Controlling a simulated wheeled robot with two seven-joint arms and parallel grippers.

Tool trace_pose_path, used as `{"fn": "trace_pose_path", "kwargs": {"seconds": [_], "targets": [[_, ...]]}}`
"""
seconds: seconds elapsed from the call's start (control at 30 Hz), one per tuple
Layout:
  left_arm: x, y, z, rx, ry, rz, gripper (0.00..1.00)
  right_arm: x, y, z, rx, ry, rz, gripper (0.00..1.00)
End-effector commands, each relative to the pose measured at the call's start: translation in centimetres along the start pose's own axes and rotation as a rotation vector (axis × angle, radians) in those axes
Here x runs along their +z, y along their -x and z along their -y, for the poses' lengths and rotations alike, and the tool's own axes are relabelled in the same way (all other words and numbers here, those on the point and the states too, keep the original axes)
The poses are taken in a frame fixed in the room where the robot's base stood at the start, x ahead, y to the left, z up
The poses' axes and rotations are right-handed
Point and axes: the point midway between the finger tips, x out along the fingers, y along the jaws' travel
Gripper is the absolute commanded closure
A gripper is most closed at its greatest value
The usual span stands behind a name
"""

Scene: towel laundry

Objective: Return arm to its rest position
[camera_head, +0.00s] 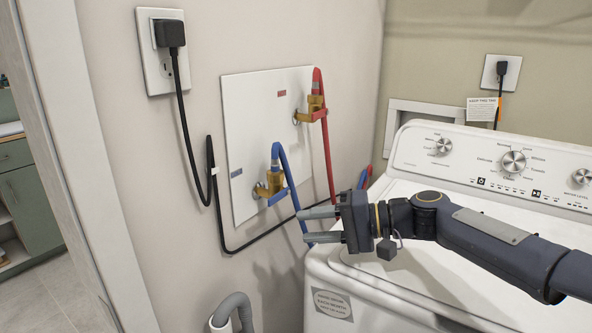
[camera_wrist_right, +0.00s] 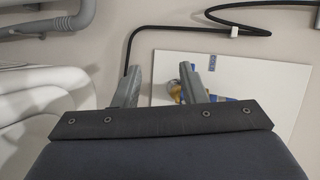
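My right arm comes in from the right in the head view and reaches across the top of the white washer (camera_head: 405,285). My right gripper (camera_head: 303,226) points left, past the washer's left edge toward the wall. Its two grey fingers are apart with nothing between them. In the right wrist view the fingers of the right gripper (camera_wrist_right: 158,88) are also spread. Behind them are the white wall panel (camera_wrist_right: 240,85) and part of a brass valve, mostly hidden by a finger. My left gripper is not in view.
The wall panel (camera_head: 240,125) carries a blue-handled valve (camera_head: 272,185) and a red-handled valve (camera_head: 312,110) with hoses. A black cord (camera_head: 186,130) hangs from an outlet (camera_head: 150,60). A grey drain hose (camera_head: 232,310) stands below. A doorway with a green cabinet (camera_head: 35,205) is at left.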

Motion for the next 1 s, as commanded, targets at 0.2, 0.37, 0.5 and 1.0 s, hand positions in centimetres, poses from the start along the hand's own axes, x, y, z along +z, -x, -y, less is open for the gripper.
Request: {"fn": "trace_pose_path", "kwargs": {"seconds": [0.2,0.37,0.5,1.0], "targets": [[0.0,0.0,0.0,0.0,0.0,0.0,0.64,9.7,5.4,-5.9,0.437,0.151,-0.066,0.62],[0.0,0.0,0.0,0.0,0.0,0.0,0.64,15.6,10.6,-10.7,0.663,0.208,-0.139,0.62],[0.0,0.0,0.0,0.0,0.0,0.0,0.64,19.5,13.6,-13.9,0.776,0.234,-0.186,0.62],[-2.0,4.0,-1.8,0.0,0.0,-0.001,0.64,25.4,18.0,-15.3,0.908,0.272,-0.252,0.62]]}}
